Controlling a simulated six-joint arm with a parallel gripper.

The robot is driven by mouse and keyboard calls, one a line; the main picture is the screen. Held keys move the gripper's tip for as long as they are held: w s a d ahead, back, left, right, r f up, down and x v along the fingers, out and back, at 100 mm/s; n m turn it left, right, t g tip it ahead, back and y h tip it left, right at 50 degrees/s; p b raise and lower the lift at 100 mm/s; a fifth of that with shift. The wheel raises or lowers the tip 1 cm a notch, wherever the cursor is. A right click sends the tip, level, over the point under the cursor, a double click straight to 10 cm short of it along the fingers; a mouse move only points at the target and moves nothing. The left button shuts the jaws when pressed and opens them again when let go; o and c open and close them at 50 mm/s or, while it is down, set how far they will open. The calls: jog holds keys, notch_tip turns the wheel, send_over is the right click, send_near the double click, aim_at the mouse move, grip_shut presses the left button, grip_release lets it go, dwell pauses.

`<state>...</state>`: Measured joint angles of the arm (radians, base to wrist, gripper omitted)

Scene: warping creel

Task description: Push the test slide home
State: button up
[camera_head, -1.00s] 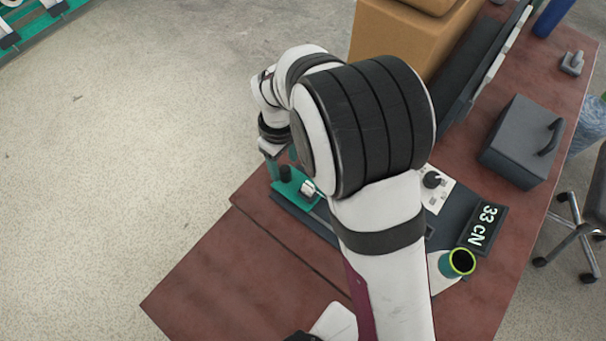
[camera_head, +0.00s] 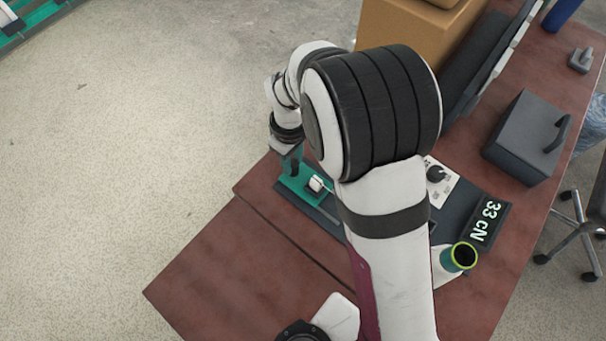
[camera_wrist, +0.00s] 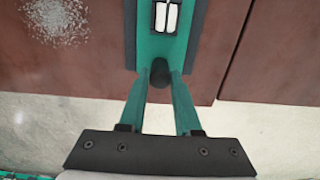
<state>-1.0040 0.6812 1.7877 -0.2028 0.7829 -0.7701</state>
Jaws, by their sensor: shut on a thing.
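The test slide is a green plate (camera_head: 297,187) near the table's left edge, with a small white block (camera_head: 317,184) on it. In the wrist view the green plate (camera_wrist: 150,48) runs up the picture between dark rails, with the white block (camera_wrist: 166,16) near the top. A black knob (camera_wrist: 159,72) stands at the plate's near end. My gripper (camera_wrist: 160,78) has its two green fingers shut on this knob, one on each side.
A grey box (camera_head: 527,137) and a cardboard box (camera_head: 405,38) are farther back. The front left of the table is clear.

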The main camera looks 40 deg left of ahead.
aim_at(314, 178)
jog(key=shift+d, duration=3.1)
jog(key=o, duration=0.9)
notch_tip(314, 178, up, 7)
